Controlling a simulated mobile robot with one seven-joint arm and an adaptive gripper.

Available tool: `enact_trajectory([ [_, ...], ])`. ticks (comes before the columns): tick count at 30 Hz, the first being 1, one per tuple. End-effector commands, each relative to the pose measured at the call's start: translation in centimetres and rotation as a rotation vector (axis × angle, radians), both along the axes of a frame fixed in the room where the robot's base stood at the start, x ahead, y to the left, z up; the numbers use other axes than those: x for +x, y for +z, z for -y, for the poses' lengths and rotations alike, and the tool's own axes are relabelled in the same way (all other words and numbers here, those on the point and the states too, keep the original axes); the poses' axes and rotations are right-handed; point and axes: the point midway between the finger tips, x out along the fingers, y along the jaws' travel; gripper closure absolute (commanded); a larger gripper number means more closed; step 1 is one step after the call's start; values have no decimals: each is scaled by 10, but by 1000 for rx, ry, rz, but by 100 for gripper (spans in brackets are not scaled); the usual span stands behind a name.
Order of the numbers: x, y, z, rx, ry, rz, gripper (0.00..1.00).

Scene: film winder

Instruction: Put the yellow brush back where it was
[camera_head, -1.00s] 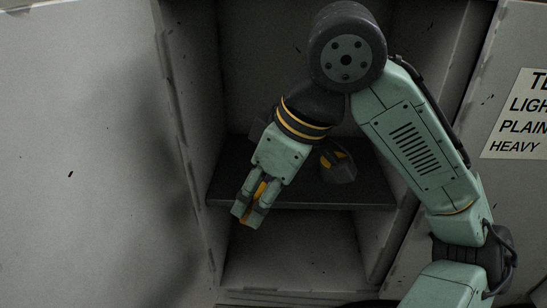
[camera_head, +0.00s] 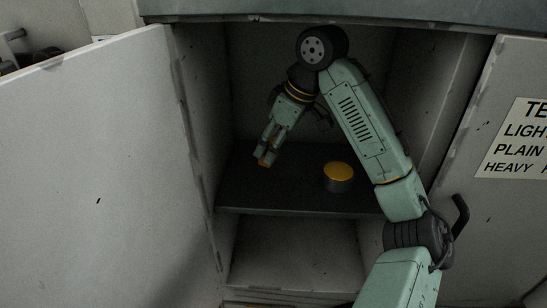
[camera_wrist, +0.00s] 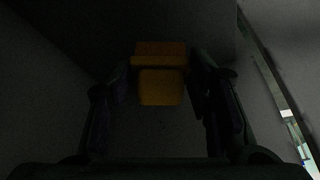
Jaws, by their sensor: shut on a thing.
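The yellow brush (camera_head: 265,159) is in my gripper (camera_head: 267,154), inside the open cabinet in the head view. My gripper is shut on it and points down, above the left part of the dark shelf (camera_head: 265,199). In the wrist view the brush (camera_wrist: 161,80) shows as a dim yellow-orange block between the two fingers of my gripper (camera_wrist: 160,88). From these views I cannot tell whether the brush touches the shelf.
A dark round object with a yellow top (camera_head: 338,172) stands on the shelf to the right of my gripper. The cabinet's left door (camera_head: 95,160) is open. A labelled panel (camera_head: 515,140) stands at the right. The front left of the shelf is clear.

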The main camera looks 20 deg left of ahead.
Motion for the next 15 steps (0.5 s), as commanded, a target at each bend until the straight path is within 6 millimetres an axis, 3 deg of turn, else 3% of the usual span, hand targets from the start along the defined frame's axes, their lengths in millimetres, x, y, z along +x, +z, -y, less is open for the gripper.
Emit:
enact_trajectory([
  [15, 1, -50, 1, 0, -4, -3, 76],
])
